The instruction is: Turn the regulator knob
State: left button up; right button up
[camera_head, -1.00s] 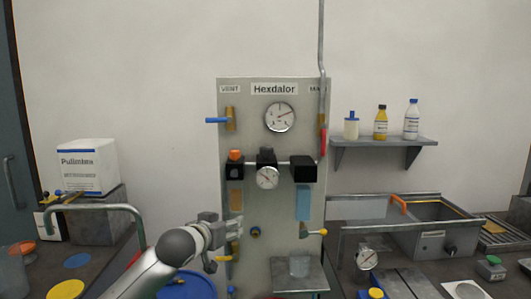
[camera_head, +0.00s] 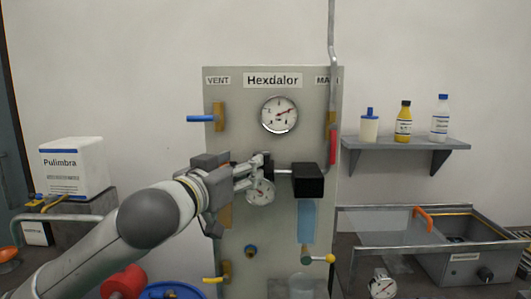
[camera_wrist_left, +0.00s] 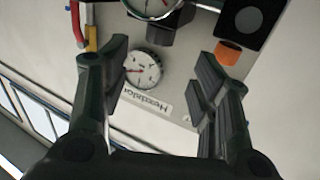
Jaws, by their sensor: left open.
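The grey panel (camera_head: 225,85) carries a row of black fittings on a pipe. The middle fitting, above the small gauge (camera_head: 262,192), has a black knob that shows in the left wrist view (camera_wrist_left: 161,32); in the head view my gripper mostly hides it. An orange cap (camera_wrist_left: 229,53) tops the black fitting beside it and is hidden in the head view. My left gripper (camera_head: 262,167) is in front of the middle fitting. In the wrist view its fingers (camera_wrist_left: 162,62) are open, with the black knob appearing between them; contact cannot be told. My right gripper is not in view.
A large gauge (camera_head: 279,115) and blue-handled valve (camera_head: 201,119) sit above. The red-handled pipe (camera_head: 332,145) and another black fitting (camera_head: 308,181) are to the right. A shelf with bottles (camera_head: 420,144) and a sink (camera_head: 460,265) stand further right.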

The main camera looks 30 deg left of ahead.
aim_at(261, 153)
pick_arm(q)
jog(key=w+p, duration=0.1)
jog(key=w, duration=0.2)
jog(key=w+p, duration=0.1)
jog(key=w, duration=0.1)
jog(key=shift+a+r+p, duration=0.35)
jog(key=shift+a+r, duration=0.05)
jog(key=w, duration=0.1)
jog(key=w+p, duration=0.1)
jog(key=w, duration=0.1)
jog(key=shift+a+f, duration=0.2)
jog(key=shift+w+a, duration=0.1)
jog(key=shift+w, duration=0.55)
jog(key=shift+w+f, duration=0.1)
jog(key=shift+c, duration=2.4)
jog(key=c, duration=0.5)
jog(key=shift+c, duration=0.2)
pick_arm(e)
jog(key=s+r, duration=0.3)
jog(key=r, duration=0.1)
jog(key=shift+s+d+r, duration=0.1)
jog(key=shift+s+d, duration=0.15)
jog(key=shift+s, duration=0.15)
